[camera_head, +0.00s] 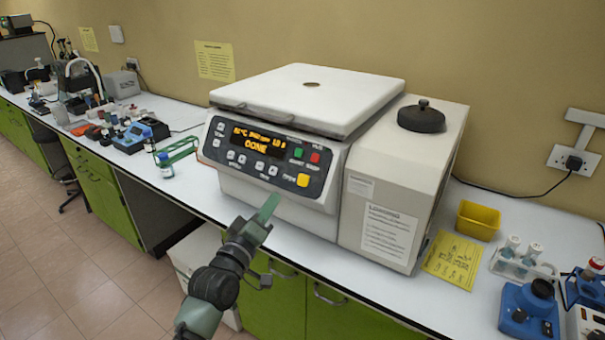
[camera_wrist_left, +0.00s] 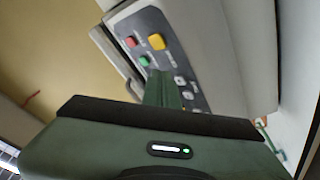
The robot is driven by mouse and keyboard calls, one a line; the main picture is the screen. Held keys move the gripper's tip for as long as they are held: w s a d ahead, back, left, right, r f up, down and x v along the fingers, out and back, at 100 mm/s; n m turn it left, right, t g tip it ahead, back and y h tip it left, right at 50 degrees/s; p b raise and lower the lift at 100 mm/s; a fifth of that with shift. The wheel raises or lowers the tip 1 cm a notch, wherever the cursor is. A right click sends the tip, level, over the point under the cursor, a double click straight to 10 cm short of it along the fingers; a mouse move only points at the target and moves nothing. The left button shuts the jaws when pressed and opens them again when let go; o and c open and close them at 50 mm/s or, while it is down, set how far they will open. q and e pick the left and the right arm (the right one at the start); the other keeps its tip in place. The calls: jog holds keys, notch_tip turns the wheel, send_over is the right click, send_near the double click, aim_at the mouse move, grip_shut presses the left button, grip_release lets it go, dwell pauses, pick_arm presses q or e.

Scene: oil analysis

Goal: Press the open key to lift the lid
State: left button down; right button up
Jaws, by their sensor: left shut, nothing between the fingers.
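The white centrifuge-like machine (camera_head: 275,195) stands on the bench with its flat lid (camera_head: 290,85) down. Its dark control panel (camera_head: 225,155) has an orange display (camera_head: 258,140) reading DONE. The panel has a green key (camera_head: 298,153), a red key (camera_head: 315,157) and a larger yellow key (camera_head: 303,180). The key labels are too small to read surely. In the left wrist view the yellow key (camera_wrist_left: 156,41), red key (camera_wrist_left: 131,41) and green key (camera_wrist_left: 144,61) lie beyond the fingers. My left gripper (camera_head: 270,204) is shut and empty, in front of and below the panel, apparently apart from it. My right gripper is out of view.
A grey housing with a black knob (camera_head: 421,117) adjoins the machine on the right. A yellow bin (camera_head: 478,220), a yellow note (camera_head: 452,260) and a vial rack (camera_head: 520,266) lie farther right. A green rack (camera_head: 178,150) and small bottle (camera_head: 165,166) stand left.

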aim_at(303, 180)
pick_arm(q)
notch_tip(303, 180, up, 7)
jog(key=d+h, duration=0.1)
jog(key=shift+s+f+t, duration=0.15)
jog(key=shift+s+t, duration=0.15)
jog(key=shift+f, duration=0.1)
jog(key=w+d+f+b, duration=0.4)
jog(key=w+b, duration=0.2)
jog(key=b, duration=0.1)
jog(key=shift+d+f, duration=0.2)
jog(key=shift+f, duration=0.1)
dwell(1.3)
dwell(0.5)
jog(key=shift+w+d+f+b, duration=0.2)
jog(key=shift+w+d+b, duration=0.05)
jog(key=shift+w+b, duration=0.1)
